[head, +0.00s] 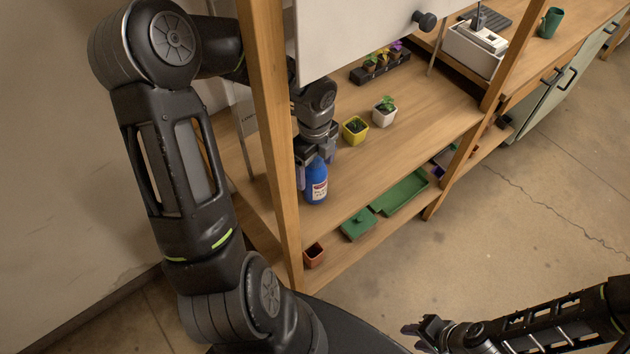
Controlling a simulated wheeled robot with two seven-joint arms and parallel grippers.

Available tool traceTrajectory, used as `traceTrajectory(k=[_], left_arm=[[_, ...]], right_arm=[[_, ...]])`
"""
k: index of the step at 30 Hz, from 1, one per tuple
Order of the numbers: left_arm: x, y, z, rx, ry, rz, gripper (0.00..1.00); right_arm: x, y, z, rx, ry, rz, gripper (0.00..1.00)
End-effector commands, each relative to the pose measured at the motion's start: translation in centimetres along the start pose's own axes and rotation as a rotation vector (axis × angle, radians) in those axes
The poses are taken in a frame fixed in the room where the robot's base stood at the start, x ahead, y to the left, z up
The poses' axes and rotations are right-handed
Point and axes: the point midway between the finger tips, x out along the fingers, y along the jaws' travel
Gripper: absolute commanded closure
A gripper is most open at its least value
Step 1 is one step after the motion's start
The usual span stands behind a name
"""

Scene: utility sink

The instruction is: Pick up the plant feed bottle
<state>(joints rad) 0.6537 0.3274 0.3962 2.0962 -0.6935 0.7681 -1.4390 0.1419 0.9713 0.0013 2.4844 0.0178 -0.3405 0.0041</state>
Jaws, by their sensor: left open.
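The plant feed bottle is a blue bottle (316,188) with a white label, standing upright on the wooden shelf at its left end, close behind the front post. My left gripper (314,172) reaches in past the post and is at the bottle's upper part, with its fingers open on either side of it. Whether a finger touches the bottle I cannot tell. The bottle's top is hidden by the gripper. My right gripper (418,331) is low at the bottom of the view, far from the shelf; its finger gap is unclear.
A yellow pot (354,130) and a white pot (384,114) with plants stand right of my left gripper. A wooden post (272,120) and a white panel (360,30) crowd the arm. A green tray (400,192), green box (358,224) and terracotta pot (314,255) sit on the lower shelf.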

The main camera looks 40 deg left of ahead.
Motion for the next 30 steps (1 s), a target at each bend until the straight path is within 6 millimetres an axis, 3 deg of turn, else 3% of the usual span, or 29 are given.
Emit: traceTrajectory(k=[1,7,27,30], left_arm=[[1.4,-0.1,0.0,-0.001,0.0,-0.001,0.19],[3.4,-0.1,0.0,-0.002,0.0,-0.002,0.19],[3.3,-0.1,0.0,-0.001,0.0,-0.002,0.19],[3.3,-0.1,0.0,-0.001,0.0,-0.002,0.27]], right_arm=[[1.4,0.4,0.0,-0.001,0.002,-0.002,0.64],[3.1,0.7,-0.2,-0.005,0.01,-0.009,0.64],[3.0,0.6,-0.2,-0.006,0.01,-0.011,0.64],[3.0,0.6,-0.2,-0.006,0.01,-0.011,0.64]])
